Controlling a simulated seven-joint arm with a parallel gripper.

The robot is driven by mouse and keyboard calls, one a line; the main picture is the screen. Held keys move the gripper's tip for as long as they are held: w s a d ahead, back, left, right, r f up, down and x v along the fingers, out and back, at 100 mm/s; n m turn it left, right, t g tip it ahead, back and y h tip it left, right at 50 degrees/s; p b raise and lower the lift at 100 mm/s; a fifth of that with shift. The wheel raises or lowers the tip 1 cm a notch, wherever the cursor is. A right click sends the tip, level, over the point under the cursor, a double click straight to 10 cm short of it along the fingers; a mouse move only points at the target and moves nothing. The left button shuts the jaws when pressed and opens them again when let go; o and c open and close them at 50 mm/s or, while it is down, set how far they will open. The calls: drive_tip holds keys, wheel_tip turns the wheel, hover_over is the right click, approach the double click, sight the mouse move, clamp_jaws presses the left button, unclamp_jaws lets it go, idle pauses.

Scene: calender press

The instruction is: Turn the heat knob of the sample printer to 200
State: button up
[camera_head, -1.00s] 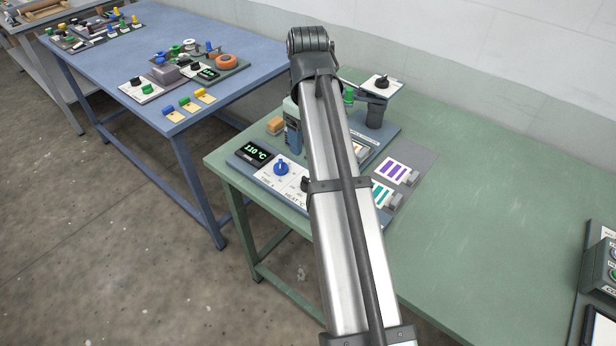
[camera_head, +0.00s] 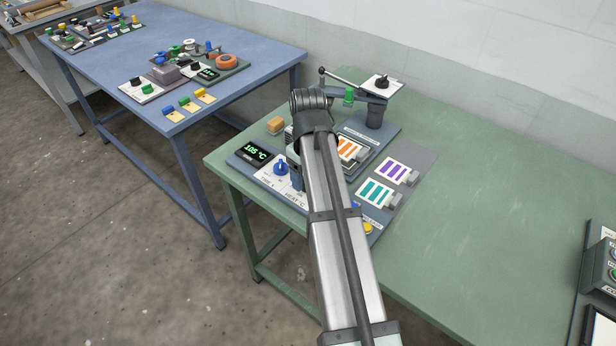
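The sample printer (camera_head: 393,136) stands on the green table, with orange, green and purple striped sample cards on and beside it. Its display (camera_head: 254,152) shows green digits that look like 195 °C, though they are small. A blue knob (camera_head: 281,167) sits on the white panel to the right of the display. The heat label (camera_head: 295,196) is partly visible on that panel. My gripper (camera_head: 296,174) is low over the panel, just right of the blue knob, mostly behind my arm. The heat knob is hidden there. I cannot see the fingertips or whether they touch the knob.
A lever (camera_head: 340,76) and a post with a small plate (camera_head: 383,84) rise behind my arm. A tan block (camera_head: 275,125) lies at the back left. A blue table (camera_head: 130,50) stands at left.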

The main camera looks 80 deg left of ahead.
drive_tip(key=shift+f, duration=0.8)
drive_tip(key=shift+c, duration=0.4)
drive_tip(key=c, duration=1)
